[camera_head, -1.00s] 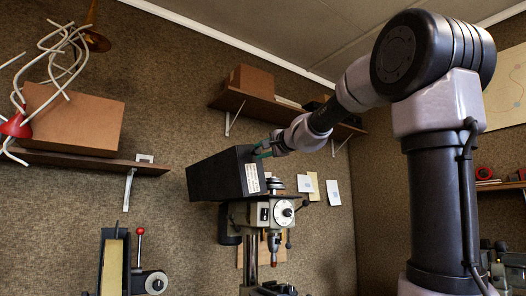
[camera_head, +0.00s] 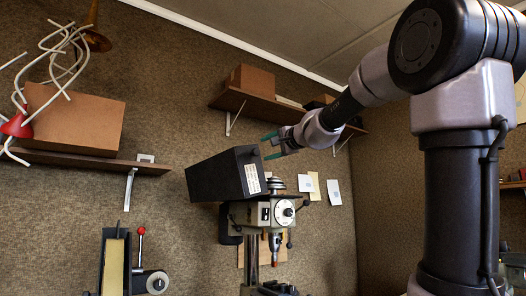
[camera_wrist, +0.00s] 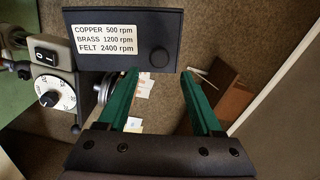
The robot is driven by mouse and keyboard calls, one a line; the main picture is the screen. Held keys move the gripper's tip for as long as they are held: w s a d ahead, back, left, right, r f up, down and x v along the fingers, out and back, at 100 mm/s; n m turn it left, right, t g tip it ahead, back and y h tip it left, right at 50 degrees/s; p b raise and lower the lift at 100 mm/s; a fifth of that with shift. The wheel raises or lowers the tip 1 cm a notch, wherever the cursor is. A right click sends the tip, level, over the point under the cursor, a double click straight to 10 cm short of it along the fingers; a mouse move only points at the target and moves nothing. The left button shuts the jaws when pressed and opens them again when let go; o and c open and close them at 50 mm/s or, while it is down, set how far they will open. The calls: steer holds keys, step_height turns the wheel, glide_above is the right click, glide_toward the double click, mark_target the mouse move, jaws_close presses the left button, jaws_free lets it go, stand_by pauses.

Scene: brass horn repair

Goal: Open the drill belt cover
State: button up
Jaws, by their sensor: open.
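The drill belt cover (camera_head: 222,176) is a black box tilted up on top of the drill press (camera_head: 262,213), with its right end raised and a pulley (camera_head: 276,186) exposed below it. In the wrist view, the cover (camera_wrist: 112,14) shows its end face with a speed label and a round black knob (camera_wrist: 159,57). My gripper (camera_head: 267,147) is open and empty, just right of the cover's end face. In the wrist view, its green fingers (camera_wrist: 160,76) are spread on either side below the knob, apart from it.
A wall shelf (camera_head: 262,110) with a brown box (camera_head: 251,78) is behind and above my gripper. A left shelf (camera_head: 92,163) holds a large carton (camera_head: 72,118). Another machine (camera_head: 117,262) with a red-knobbed lever stands at lower left. Papers hang on the wall right of the drill.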

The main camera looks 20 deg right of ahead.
steer(key=v, duration=0.7)
stand_by(0.3)
steer(key=s+a+f+n+g, duration=0.2)
steer(key=s+f+g, duration=0.15)
steer(key=f, duration=0.45)
steer(key=s+a+f+n+g, duration=0.25)
steer(key=s+f, duration=0.25)
steer(key=f, duration=0.3)
steer(key=s+d+f+n+g+h, duration=0.1)
steer(key=s+f+g+h, duration=0.1)
steer(key=s+f, duration=0.3)
steer(key=s+d+f+n+g+h, duration=0.1)
steer(key=s+f, duration=0.4)
steer(key=f, duration=0.6)
steer(key=shift+d+f+n+g+h, duration=0.4)
steer(key=shift+n+g+h, duration=0.1)
steer(key=shift+h, duration=0.1)
